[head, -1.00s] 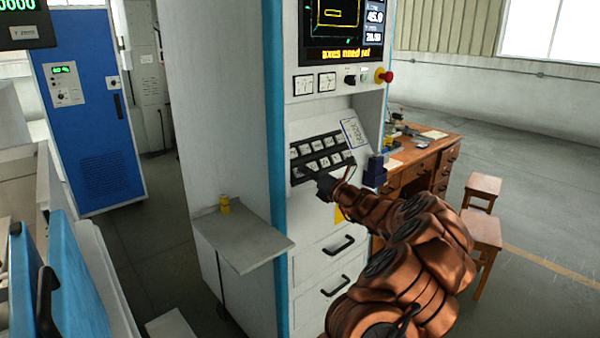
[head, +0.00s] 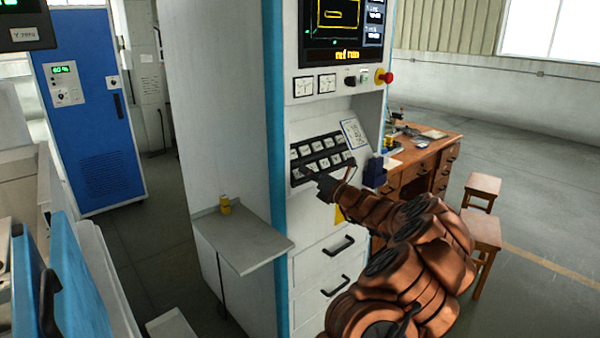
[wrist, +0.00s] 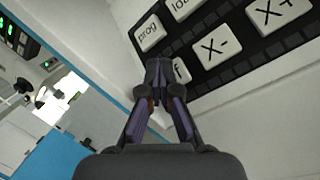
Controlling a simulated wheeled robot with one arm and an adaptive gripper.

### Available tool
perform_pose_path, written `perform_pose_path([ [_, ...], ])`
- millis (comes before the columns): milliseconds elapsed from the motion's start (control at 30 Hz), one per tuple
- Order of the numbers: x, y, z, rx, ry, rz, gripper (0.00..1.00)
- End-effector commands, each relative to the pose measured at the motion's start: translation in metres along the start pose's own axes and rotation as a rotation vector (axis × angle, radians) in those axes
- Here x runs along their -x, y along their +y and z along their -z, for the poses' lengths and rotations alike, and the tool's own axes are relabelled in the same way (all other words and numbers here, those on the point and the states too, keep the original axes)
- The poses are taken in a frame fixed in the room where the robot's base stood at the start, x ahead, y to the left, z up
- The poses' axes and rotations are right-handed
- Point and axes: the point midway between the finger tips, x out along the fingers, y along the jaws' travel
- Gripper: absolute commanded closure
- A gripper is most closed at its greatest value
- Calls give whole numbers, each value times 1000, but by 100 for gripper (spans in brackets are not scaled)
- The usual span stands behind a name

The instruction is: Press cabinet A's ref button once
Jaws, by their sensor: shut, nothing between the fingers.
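The tall white control cabinet (head: 215,120) with a blue edge strip stands in the middle of the head view; no letter A can be read on it. Its black keypad (head: 320,154) holds rows of white keys. In the wrist view the ref button (wrist: 182,71) is mostly hidden behind my fingers, with only its "f" showing. My gripper (wrist: 158,72) is shut and empty, its tips over that button; contact cannot be told. In the head view my gripper (head: 309,174) is at the keypad's lower left. The cabinet screen (head: 340,30) reads "ref run" in yellow.
The prog key (wrist: 149,33) and X- key (wrist: 211,47) are close beside my fingers. A red emergency knob (head: 384,76) sits above the keypad. A grey shelf (head: 245,245) juts out at the left. A wooden desk (head: 425,150) and stools stand at the right.

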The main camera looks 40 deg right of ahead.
Motion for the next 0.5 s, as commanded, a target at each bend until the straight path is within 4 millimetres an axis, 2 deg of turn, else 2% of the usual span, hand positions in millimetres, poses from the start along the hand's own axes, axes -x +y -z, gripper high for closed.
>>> perform_pose_path([
  [133, 5, 5, -6, -1, -3, 0, 100],
  [500, 6, 5, -6, 0, -1, 0, 100],
])
